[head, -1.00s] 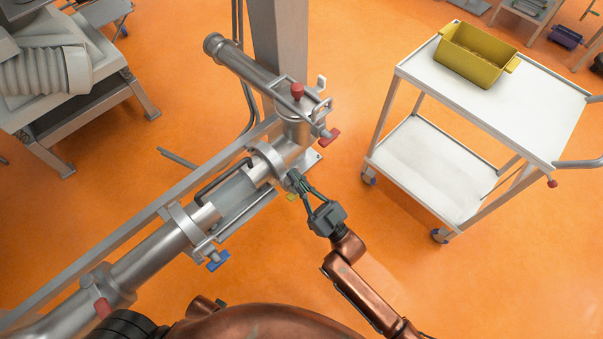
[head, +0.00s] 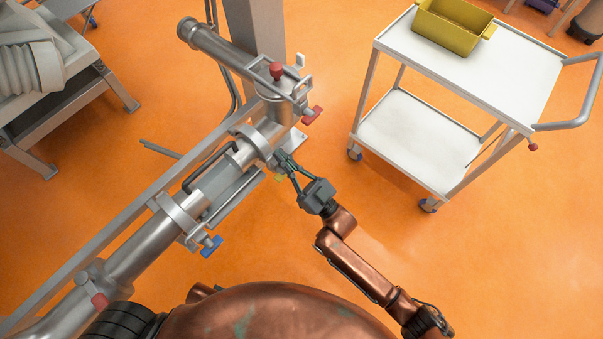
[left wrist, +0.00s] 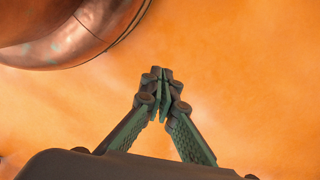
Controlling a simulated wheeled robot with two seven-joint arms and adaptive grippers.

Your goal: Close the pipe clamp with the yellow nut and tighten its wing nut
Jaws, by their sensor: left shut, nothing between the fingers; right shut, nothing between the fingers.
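The pipe clamp with the yellow nut (head: 262,146) is a grey metal ring around the pipe in the head view, near the pipe's upper right end. Its yellow nut (head: 281,177) shows only as a small patch beside my right gripper's fingers. My right gripper (head: 283,160) is shut with its fingertips at the lower right side of this clamp. The fingers partly cover the clamp's end, so I cannot tell whether the clamp is closed or whether the fingers touch it. My left gripper (left wrist: 161,76) is shut and empty above the orange floor in the left wrist view.
A second clamp with a blue wing nut (head: 211,246) sits lower left along the pipe. Red wing nuts (head: 312,115) mark other joints. A white trolley (head: 420,140) carrying a yellow bin (head: 452,28) stands at right. Floor between the trolley and pipe is clear.

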